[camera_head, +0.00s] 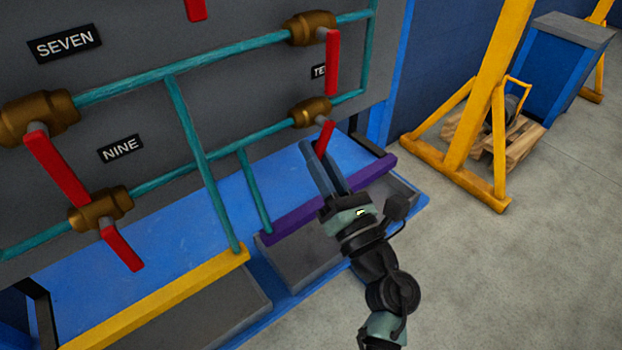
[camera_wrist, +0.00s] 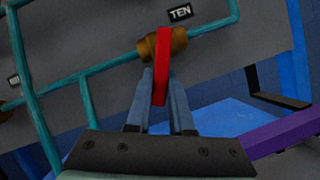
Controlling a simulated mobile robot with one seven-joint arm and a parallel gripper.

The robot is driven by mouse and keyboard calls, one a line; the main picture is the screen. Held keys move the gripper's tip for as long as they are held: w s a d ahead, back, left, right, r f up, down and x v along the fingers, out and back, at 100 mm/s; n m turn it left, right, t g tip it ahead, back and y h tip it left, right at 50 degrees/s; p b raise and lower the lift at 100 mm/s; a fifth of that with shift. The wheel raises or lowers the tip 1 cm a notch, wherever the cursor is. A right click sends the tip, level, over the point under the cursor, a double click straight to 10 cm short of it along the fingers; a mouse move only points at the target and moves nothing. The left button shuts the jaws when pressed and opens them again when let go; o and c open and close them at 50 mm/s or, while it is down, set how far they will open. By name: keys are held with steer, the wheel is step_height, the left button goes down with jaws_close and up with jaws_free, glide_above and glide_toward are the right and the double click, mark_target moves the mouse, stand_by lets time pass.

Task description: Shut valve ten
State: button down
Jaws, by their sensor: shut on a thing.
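Valve ten is a brass valve (camera_head: 310,112) on a teal pipe, below the partly hidden TEN label (camera_head: 318,71). The fingers hide part of the lever's lower end in the head view.
Another red-levered valve (camera_head: 312,28) is directly above. Valves by the SEVEN (camera_head: 65,43) and NINE (camera_head: 120,149) labels are at left. A purple bar (camera_head: 290,222) and yellow bar (camera_head: 160,298) edge the blue base below. Open floor (camera_head: 510,270) lies right.

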steer(key=n+b, duration=0.1)
steer(key=d+n+y+b, duration=0.1)
steer(key=n+b, duration=0.1)
steer(key=f+n+y+b, duration=0.1)
steer(key=b, duration=0.1)
steer(key=shift+w+d+f+n+g, duration=0.1)
steer(key=shift+w+d+n+g, duration=0.05)
steer(key=shift+w+n+g, duration=0.25)
steer(key=shift+w+d+n+g+y+b, duration=0.15)
steer(key=shift+n+y+b, duration=0.15)
steer(key=shift+n+b, duration=0.25)
steer(key=shift+w+d+n+g+y+b, duration=0.15)
steer(key=shift+n+y+b, duration=0.15)
steer(key=shift+n+b, duration=0.2)
steer(key=shift+s+a, duration=0.1)
steer(key=shift+r+n+b, duration=0.3)
steer(key=shift+n+b, duration=0.05)
steer(key=shift+b, duration=0.05)
steer(key=c, duration=0.8)
jaws_free()
steer(key=p+v, duration=0.1)
steer(key=v, duration=1.2)
steer(key=shift+d+p, duration=0.2)
steer(key=shift+p, duration=0.2)
